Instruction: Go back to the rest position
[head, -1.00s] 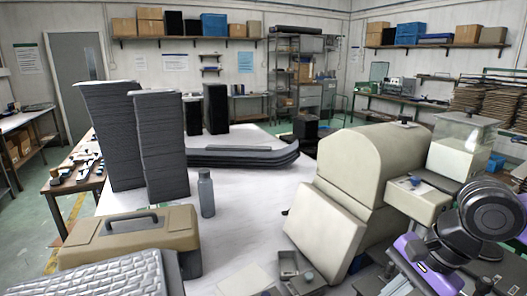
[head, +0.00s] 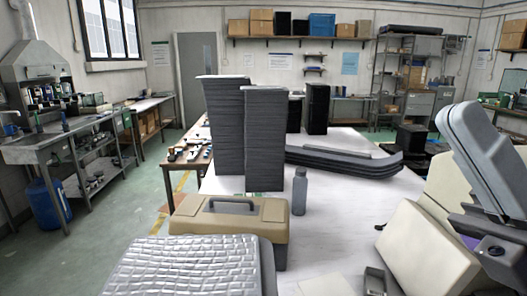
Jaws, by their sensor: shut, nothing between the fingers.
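My gripper is not in view. A grey link of my arm reaches in from the right edge, with a purple part below it; the rest of the arm is out of the picture. Two tall stacks of dark grey panels, the left stack (head: 226,130) and the right stack (head: 264,140), stand upright on the white table (head: 330,215). A pile of long, curved dark panels (head: 340,160) lies behind them to the right.
A tan toolbox (head: 232,228) and a silver quilted pad (head: 190,268) are in front. A grey bottle (head: 300,190) stands beside the toolbox. A cream machine (head: 425,245) is at the right, partly behind my arm. Green floor (head: 125,215) is open at the left.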

